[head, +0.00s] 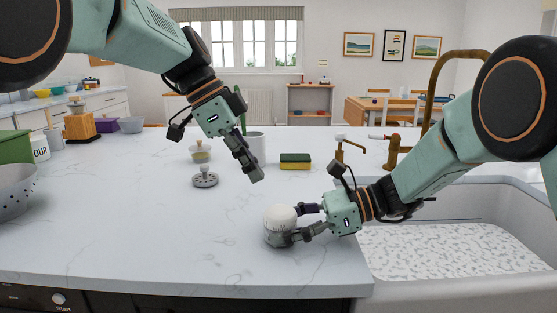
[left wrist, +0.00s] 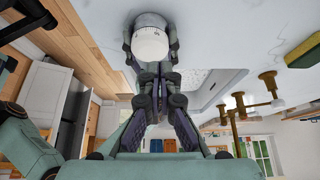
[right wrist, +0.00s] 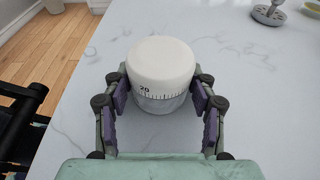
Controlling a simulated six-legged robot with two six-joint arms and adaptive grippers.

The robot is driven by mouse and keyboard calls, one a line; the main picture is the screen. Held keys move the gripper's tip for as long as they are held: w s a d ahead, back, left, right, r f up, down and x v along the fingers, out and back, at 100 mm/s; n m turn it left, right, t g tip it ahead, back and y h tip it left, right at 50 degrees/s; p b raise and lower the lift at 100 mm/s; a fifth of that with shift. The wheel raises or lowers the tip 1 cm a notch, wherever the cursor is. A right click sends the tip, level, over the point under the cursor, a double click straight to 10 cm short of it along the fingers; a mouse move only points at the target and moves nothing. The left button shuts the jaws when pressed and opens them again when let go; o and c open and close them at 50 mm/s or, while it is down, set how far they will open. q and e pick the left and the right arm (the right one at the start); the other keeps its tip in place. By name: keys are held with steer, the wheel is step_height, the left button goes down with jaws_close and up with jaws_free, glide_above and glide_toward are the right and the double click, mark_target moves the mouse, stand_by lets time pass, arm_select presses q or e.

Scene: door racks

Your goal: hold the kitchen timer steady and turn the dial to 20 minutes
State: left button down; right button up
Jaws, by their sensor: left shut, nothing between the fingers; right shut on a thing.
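The kitchen timer (head: 279,232) stands upright on the counter near its front edge, with a white domed dial top. In the right wrist view the timer (right wrist: 160,68) shows tick marks and the number 20 on its near side, left of centre. My right gripper (head: 290,222) is shut around the timer's body, one finger on each side. My left gripper (head: 256,177) is shut and empty, above and behind the timer and apart from it. The left wrist view shows the timer (left wrist: 151,40) beyond the closed left fingertips, with the right fingers beside it.
A grey knobbed disc (head: 205,179), a small jar (head: 200,154), a white pot (head: 256,148) and a green-yellow sponge (head: 295,161) stand behind the timer. The sink (head: 450,270) lies to the right, with a brass tap (head: 432,95). The counter left of the timer is clear.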

mark_target(266, 222)
arm_select(q)
steer(key=shift+s+a+f, duration=0.1)
steer(key=shift+s+f, duration=0.5)
steer(key=shift+f, duration=0.4)
steer(key=shift+s+a+f, duration=0.1)
steer(key=shift+s+f, duration=0.5)
steer(key=shift+f, duration=0.4)
steer(key=shift+s+f, duration=0.6)
steer(key=shift+f, duration=0.4)
steer(key=shift+w+d, duration=0.25)
steer(key=shift+d, duration=0.3)
steer(key=shift+w+a, duration=0.15)
steer(key=shift+w, duration=0.6)
steer(key=shift+w+d, duration=0.2)
steer(key=shift+w, duration=0.5)
steer(key=shift+a, duration=0.15)
